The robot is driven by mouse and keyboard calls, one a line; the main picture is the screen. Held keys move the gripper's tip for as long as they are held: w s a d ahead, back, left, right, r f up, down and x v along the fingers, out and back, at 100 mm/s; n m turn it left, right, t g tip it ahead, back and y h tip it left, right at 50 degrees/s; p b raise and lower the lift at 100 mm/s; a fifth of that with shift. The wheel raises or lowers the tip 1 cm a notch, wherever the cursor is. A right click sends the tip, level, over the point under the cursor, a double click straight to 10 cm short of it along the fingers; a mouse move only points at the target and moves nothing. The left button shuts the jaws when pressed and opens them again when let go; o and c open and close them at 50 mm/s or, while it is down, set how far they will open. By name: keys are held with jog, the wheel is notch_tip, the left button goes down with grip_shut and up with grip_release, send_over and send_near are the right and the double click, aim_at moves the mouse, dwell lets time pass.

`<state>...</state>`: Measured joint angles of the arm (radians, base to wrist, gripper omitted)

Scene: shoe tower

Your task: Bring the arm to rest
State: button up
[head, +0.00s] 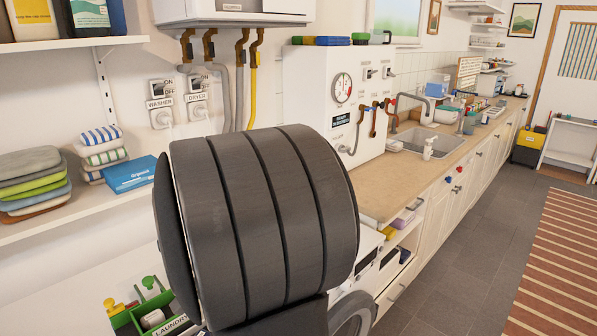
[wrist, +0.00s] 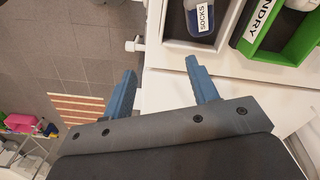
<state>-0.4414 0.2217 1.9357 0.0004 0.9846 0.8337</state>
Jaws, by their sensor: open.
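My gripper (wrist: 160,68) shows in the wrist view with its two blue fingers spread apart and nothing between them. It is over the edge of a white surface (wrist: 165,95), with grey floor to the left. The fingertips point toward a bin (wrist: 172,42) holding a blue item labelled "SOCKS", apart from it as far as I can tell. In the head view a large dark grey part of my own arm fills the middle and hides what is behind it. My gripper does not show there.
A green laundry bin (head: 123,321) stands at the lower left; it also shows in the wrist view (wrist: 262,54). A shelf (head: 60,218) with folded cloths (head: 35,175) and a blue box (head: 130,174) is at left. A wooden counter (head: 400,181) runs right. The tiled floor is open.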

jog(key=d+r, duration=0.3)
jog(key=d, duration=0.2)
jog(key=w+a+m, duration=0.4)
jog(key=w+a, duration=0.6)
jog(key=a+f, duration=0.2)
jog(key=a, duration=0.1)
jog(key=a+f, duration=0.2)
jog(key=a, duration=0.2)
jog(key=s+a+f, duration=0.1)
jog(key=a+f, duration=0.2)
jog(key=a, duration=0.1)
jog(key=shift+a+f, duration=0.15)
jog(key=shift+f, duration=0.35)
jog(key=shift+r, duration=0.1)
